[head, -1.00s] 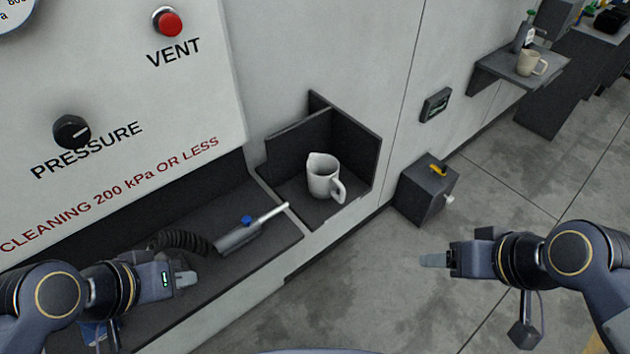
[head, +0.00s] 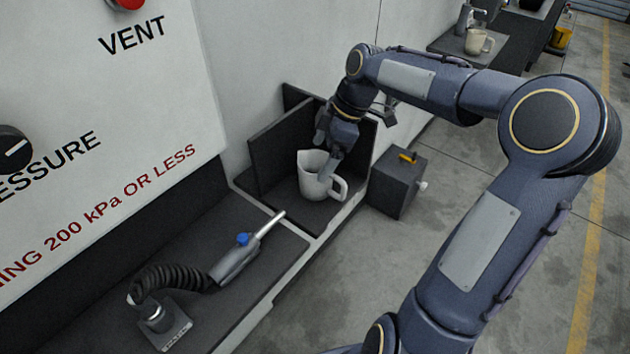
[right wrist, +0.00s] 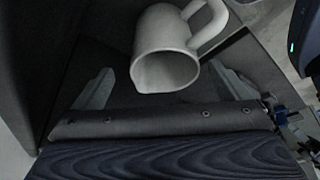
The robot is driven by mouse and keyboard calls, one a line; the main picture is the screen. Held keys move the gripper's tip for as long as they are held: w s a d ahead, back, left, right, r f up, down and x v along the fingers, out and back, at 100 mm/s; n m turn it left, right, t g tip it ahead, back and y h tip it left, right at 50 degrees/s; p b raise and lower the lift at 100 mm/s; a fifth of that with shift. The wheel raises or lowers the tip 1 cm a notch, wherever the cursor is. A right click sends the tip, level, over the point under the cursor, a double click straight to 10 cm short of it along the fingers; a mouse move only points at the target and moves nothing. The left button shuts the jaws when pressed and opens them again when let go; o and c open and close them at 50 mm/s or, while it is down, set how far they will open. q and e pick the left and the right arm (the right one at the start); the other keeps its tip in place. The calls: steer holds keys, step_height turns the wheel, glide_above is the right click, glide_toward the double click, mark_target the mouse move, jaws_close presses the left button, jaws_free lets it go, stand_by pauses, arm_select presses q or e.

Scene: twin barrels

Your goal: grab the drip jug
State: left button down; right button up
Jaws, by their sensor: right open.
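The drip jug (head: 309,180), a pale grey-white jug with a spout and a handle, stands upright in a dark open-fronted holder (head: 275,155) on the wall. My right gripper (head: 327,178) reaches down over it, its fingertip overlapping the jug near the handle side. In the right wrist view the jug (right wrist: 165,32) lies ahead between the two spread fingers of the right gripper (right wrist: 165,88), its mouth towards the camera and its handle at upper right. The right gripper is open, and I see no grip on the jug. My left gripper is out of the head view.
A nozzle tool (head: 235,262) with a black hose lies on the shelf left of the holder. A dark box (head: 398,185) with a yellow lever stands to the right. A cream mug (head: 479,42) sits on a farther shelf.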

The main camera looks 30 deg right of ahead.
mark_target(317, 167)
steer(key=x, duration=0.4)
steer(key=shift+s+f, duration=0.25)
steer(key=shift+f, duration=0.05)
steer(key=shift+c, duration=0.3)
steer(key=c, duration=1.1)
steer(key=shift+r, duration=0.1)
